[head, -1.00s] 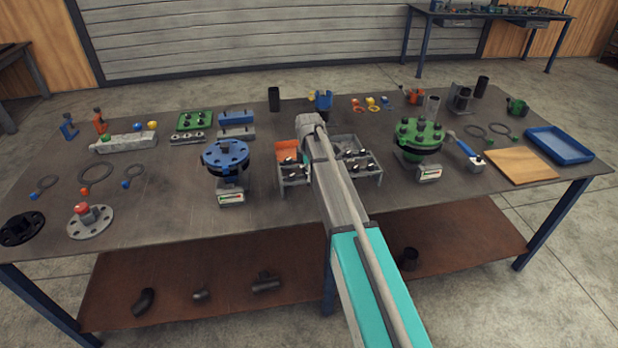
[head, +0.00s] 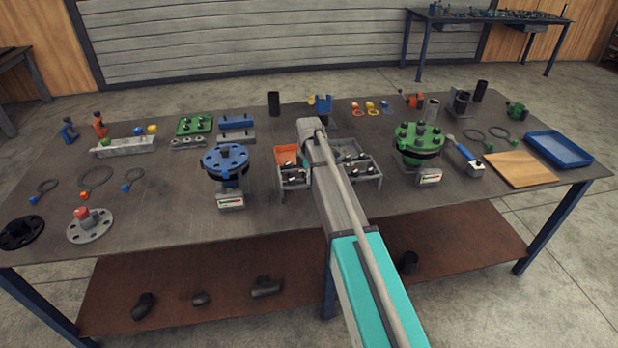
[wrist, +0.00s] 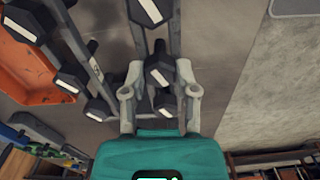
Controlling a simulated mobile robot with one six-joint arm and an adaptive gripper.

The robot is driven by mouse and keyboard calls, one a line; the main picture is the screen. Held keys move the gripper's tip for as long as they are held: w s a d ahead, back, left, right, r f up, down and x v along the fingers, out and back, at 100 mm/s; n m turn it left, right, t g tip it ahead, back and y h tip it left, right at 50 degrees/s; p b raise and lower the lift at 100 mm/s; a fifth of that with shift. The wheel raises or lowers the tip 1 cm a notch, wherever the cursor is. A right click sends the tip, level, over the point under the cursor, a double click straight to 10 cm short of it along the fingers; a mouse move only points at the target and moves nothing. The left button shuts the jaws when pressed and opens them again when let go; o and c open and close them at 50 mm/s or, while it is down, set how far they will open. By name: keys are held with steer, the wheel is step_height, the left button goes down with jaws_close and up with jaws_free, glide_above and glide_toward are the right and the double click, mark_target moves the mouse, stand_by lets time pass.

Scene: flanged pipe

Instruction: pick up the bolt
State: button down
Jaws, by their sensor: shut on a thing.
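My gripper (wrist: 160,78) shows in the wrist view with its two pale fingers closed in on a bolt (wrist: 159,72), which has a dark hex head with a light patch. Another dark bolt head (wrist: 165,103) sits between the fingers, closer to the palm. More dark bolts lie around them, one (wrist: 150,11) beyond the fingertips and one (wrist: 68,86) to the left. In the head view my arm hides the gripper and the held bolt. Whether the bolt is clear of the tray cannot be told.
A grey compartment tray (head: 368,178) with several bolts and an orange bin (head: 285,151) flank my arm. A blue flange (head: 225,158) stands left, a green flange (head: 420,140) right. A wooden board (head: 520,170) and blue tray (head: 558,150) lie at the right.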

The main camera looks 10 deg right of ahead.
step_height(320, 180, up, 10)
steer(key=p, duration=0.9)
steer(key=shift+p, duration=0.4)
steer(key=shift+f, duration=0.15)
steer(key=shift+f+b, duration=0.25)
steer(key=shift+b, duration=0.1)
steer(key=shift+r, duration=0.1)
stand_by(0.3)
